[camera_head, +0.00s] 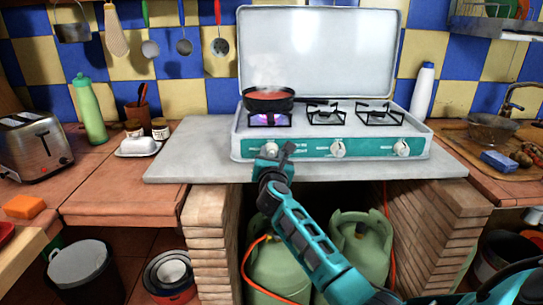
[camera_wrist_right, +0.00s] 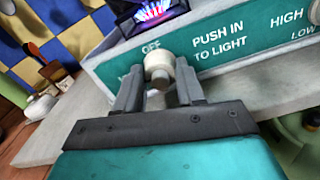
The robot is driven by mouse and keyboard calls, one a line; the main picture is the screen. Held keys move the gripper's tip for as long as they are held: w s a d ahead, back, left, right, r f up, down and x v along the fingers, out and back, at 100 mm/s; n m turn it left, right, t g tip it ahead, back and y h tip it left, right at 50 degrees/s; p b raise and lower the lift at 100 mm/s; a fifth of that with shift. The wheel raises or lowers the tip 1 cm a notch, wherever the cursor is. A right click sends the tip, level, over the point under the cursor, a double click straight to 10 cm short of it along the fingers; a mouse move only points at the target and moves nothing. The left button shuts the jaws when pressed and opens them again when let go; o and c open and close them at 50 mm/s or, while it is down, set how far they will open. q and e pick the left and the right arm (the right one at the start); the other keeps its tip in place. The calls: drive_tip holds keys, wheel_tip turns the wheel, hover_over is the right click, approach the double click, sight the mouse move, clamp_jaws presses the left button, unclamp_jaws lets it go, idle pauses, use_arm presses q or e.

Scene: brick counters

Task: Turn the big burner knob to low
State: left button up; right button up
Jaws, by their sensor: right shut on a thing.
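The white burner knob (camera_wrist_right: 158,66) sits on the teal front panel of the camping stove, below the lit left burner, between my right gripper's fingertips in the right wrist view. My right gripper (camera_head: 284,152) reaches up to the left end of the stove panel and is shut on this knob (camera_wrist_right: 160,82). I cannot read the knob's pointer. A purple-blue flame (camera_head: 269,119) burns under a dark pan (camera_head: 268,100) of red, steaming food. My left gripper is not in view.
Two other white knobs (camera_head: 338,149) and (camera_head: 402,148) are on the panel to the right. The stove's lid (camera_head: 320,48) stands open. Green gas bottles (camera_head: 278,271) stand below the grey slab (camera_head: 190,150). A white bottle (camera_head: 421,92) stands right of the stove.

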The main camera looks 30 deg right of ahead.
drive_tip(key=shift+c, duration=0.5)
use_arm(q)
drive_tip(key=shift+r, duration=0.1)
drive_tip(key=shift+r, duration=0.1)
